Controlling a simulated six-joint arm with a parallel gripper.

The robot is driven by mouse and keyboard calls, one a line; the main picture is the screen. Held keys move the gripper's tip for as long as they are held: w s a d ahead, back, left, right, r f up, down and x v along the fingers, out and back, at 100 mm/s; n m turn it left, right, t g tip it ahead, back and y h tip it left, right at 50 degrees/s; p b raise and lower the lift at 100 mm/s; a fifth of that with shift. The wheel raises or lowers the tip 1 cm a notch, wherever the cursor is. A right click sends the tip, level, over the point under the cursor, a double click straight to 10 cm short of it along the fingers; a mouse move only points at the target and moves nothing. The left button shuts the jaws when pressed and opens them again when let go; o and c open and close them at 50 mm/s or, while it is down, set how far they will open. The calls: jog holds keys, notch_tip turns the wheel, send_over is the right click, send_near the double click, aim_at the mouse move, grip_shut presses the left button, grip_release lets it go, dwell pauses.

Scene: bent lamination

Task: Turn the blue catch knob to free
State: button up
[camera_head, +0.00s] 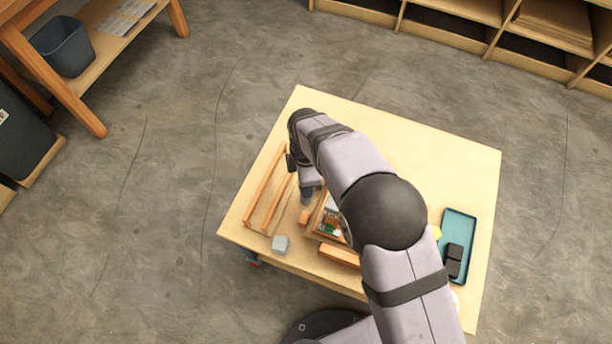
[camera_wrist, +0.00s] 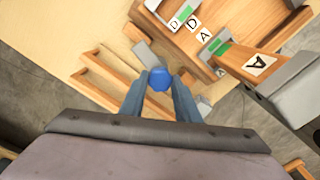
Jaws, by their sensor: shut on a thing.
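The blue catch knob (camera_wrist: 160,79) shows in the wrist view as a small faceted blue piece. My gripper (camera_wrist: 159,92) has its two blue-grey fingers on either side of it, shut on it. A grey metal piece (camera_wrist: 147,54) lies just beyond the knob, beside the wooden fixture (camera_wrist: 173,48). In the head view my gripper (camera_head: 306,196) points down at the left side of the fixture (camera_head: 318,232). The knob itself is hidden there by my arm and fingers.
Wooden rails (camera_head: 262,190) lie left of my gripper. A teal tray (camera_head: 462,222) with black pieces is at the right. Letter cards (camera_wrist: 192,22) and green strips are on the fixture. The back of the table is clear.

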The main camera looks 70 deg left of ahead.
jog(key=shift+n, duration=1.2)
jog(key=o, duration=1)
jog(key=shift+o, duration=0.2)
jog(key=shift+r, duration=0.15)
jog(key=shift+r, duration=3.55)
